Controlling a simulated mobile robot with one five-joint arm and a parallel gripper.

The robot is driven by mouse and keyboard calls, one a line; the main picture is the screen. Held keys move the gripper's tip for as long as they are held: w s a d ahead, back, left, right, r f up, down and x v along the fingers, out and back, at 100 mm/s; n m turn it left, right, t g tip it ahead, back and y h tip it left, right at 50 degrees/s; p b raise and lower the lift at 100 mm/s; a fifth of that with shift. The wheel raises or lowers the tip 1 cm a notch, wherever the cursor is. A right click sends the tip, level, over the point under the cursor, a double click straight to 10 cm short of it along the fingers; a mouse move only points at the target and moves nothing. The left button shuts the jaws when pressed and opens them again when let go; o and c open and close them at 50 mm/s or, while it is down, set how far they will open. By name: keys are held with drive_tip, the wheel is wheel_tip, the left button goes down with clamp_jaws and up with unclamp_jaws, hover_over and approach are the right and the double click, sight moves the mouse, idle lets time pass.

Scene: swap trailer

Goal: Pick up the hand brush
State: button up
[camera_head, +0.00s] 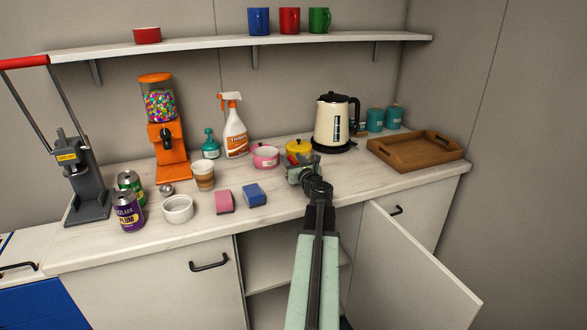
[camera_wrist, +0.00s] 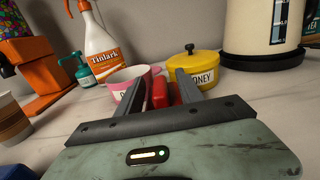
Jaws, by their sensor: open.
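My gripper (camera_head: 298,168) is open above the counter, in front of the pink pot and the yellow pot. In the wrist view its two fingers (camera_wrist: 158,84) reach forward with a gap between them. A red object (camera_wrist: 160,93), possibly the hand brush, shows in that gap, mostly hidden by the fingers. I cannot tell whether the fingers touch it. In the head view only a small bit of red (camera_head: 292,158) shows beside the gripper. No bristles are visible.
Close beyond the gripper are a pink pot (camera_head: 265,156), a yellow pot (camera_head: 297,147) and a kettle (camera_head: 331,124). A blue sponge (camera_head: 254,195) and a pink sponge (camera_head: 224,202) lie left. A wooden tray (camera_head: 442,157) stands right. A cabinet door (camera_head: 410,275) hangs open below.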

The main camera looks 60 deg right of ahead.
sight(293, 158)
clamp_jaws()
wheel_tip(293, 158, up, 10)
drive_tip(key=p, duration=1)
drive_tip(key=shift+r, duration=0.15)
